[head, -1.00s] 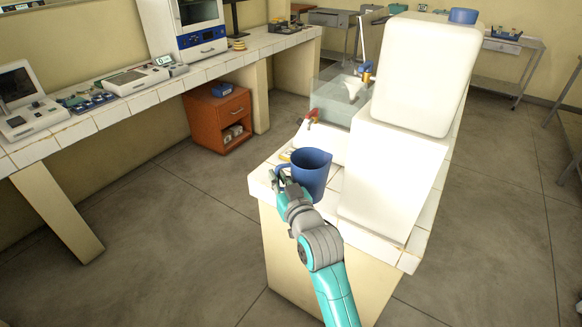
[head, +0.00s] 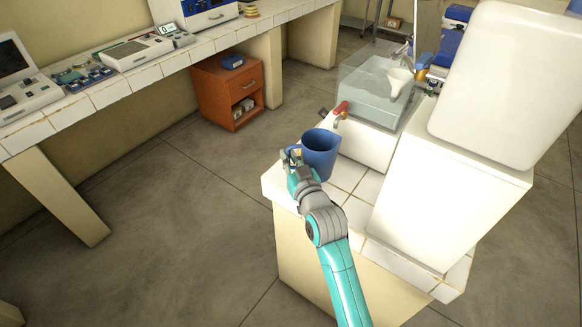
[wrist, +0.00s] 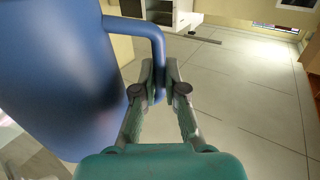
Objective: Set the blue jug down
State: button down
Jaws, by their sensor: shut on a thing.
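The blue jug (head: 322,152) is upright at the near left corner of the white tiled counter (head: 352,208). Whether its base touches the tiles or is just above them I cannot tell. My gripper (head: 292,160) is at the jug's left side, shut on its handle. In the wrist view the jug's blue wall (wrist: 60,75) fills the left, and its handle (wrist: 158,50) runs down between the two fingers of my gripper (wrist: 160,85). The lower end of the handle is partly hidden by the fingers.
A large white container (head: 505,85) on a white block (head: 450,195) stands to the right. Bare tiles lie in front and right of the jug. An orange cabinet (head: 228,92) stands on the floor.

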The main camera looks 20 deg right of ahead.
jog(key=shift+f, duration=1.9)
jog(key=c, duration=1.2)
grip_release()
jog(key=shift+f, duration=0.15)
jog(key=shift+c, duration=0.2)
jog(key=shift+s, duration=0.2)
jog(key=s, duration=1.1)
jog(key=shift+s+d, duration=0.3)
jog(key=shift+s, duration=0.05)
